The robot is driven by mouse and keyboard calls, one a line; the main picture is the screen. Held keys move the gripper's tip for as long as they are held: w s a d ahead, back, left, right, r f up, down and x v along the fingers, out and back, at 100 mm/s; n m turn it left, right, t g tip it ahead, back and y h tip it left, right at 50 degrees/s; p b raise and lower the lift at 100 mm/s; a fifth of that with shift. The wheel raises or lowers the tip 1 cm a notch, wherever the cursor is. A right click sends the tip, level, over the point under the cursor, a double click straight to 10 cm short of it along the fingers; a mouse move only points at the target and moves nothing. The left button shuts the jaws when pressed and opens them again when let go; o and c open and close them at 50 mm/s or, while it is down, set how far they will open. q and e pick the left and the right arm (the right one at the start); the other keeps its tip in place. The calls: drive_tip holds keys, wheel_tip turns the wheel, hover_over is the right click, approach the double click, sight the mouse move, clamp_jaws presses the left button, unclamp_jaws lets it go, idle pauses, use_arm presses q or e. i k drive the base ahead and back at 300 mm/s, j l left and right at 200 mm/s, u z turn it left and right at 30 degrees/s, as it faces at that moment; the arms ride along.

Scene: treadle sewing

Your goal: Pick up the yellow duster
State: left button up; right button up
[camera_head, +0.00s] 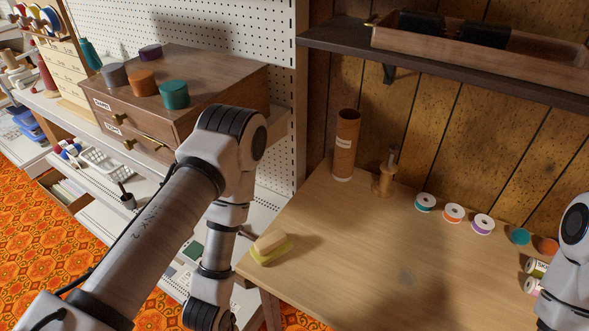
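The yellow duster (271,252) lies on the left edge of the wooden table. It appears as a low yellow-green piece with a paler cream-tan block on top; I cannot tell whether these are one object or two. My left arm comes in from the left, bends at a high elbow and drops down just left of the duster. Its wrist reaches the bottom edge of the picture, and the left gripper does not show. My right arm is at the right edge, and its gripper is also out of view. No contact with the duster is visible.
A cardboard tube (345,145) and a wooden spool stand (386,174) are at the table's back. Several thread spools (453,213) line the back right. A drawer chest (185,91) sits on the left shelving. The table's middle is clear. A shelf (440,65) overhangs the back.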

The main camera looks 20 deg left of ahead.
sight(271, 247)
drive_tip(key=k+u, duration=0.1)
drive_tip(key=u, duration=0.25)
drive_tip(key=k+j+u, duration=0.1)
drive_tip(key=u, duration=0.25)
